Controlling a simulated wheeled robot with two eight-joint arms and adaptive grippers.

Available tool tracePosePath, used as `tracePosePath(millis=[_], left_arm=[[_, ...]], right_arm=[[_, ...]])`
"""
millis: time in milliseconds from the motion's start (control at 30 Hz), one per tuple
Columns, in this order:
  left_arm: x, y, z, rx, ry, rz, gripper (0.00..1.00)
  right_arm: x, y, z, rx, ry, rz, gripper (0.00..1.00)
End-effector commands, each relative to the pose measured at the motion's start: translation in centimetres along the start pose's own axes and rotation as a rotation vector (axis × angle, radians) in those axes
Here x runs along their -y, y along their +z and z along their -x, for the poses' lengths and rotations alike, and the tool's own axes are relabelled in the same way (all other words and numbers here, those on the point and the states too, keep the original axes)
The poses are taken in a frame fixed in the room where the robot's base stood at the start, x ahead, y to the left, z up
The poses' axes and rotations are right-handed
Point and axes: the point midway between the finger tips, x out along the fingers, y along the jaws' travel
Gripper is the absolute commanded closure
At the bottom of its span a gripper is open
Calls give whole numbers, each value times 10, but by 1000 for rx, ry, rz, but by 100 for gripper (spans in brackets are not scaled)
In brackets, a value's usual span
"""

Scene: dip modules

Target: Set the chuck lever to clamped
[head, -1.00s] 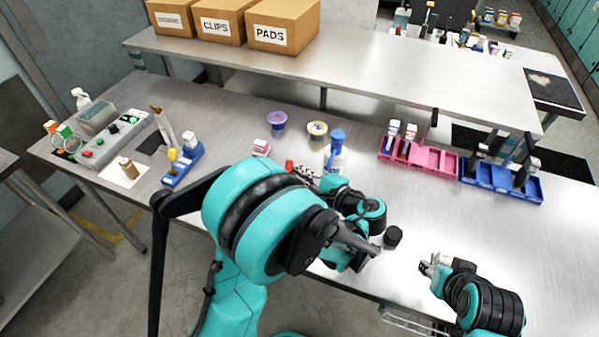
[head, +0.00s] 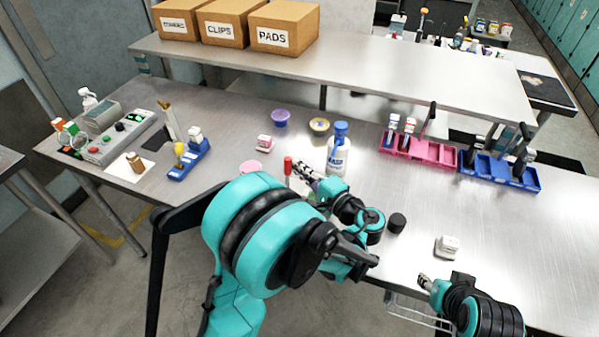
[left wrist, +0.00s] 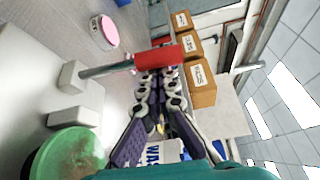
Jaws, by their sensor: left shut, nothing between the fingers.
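The chuck lever is a metal rod with a red grip. In the head view only the red grip (head: 288,165) shows, upright, left of the white bottle; my left arm hides its base. In the left wrist view the red grip (left wrist: 160,57) lies across the picture, its rod (left wrist: 108,69) running left to a grey fixture (left wrist: 72,78). My left gripper (head: 300,167) is shut and empty, its fingertips (left wrist: 158,76) right beside the red grip; I cannot tell if they touch. My right gripper (head: 425,282) is near the table's front edge; its finger opening is too small to judge.
A white block (head: 447,246) and a black cylinder (head: 397,222) stand near the front edge. A white bottle with a blue cap (head: 338,155) stands close to my left gripper. Pink (head: 420,150) and blue (head: 500,172) racks are at right. The table's middle right is clear.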

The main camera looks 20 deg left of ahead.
Motion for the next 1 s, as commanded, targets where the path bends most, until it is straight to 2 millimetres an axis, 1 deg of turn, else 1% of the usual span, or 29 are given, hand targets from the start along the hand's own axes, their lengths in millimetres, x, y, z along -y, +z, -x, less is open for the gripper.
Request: tracePosePath(millis=[33,267,600,1000], left_arm=[[0,3,2,0,2,-3,100],[0,16,10,-1,3,-5,100],[-7,36,21,0,4,-6,100],[-13,46,27,2,5,-6,100]], right_arm=[[0,2,-3,0,0,0,60],[0,5,-7,0,0,0,60],[0,10,-14,0,0,0,60],[0,12,-17,0,0,0,60]])
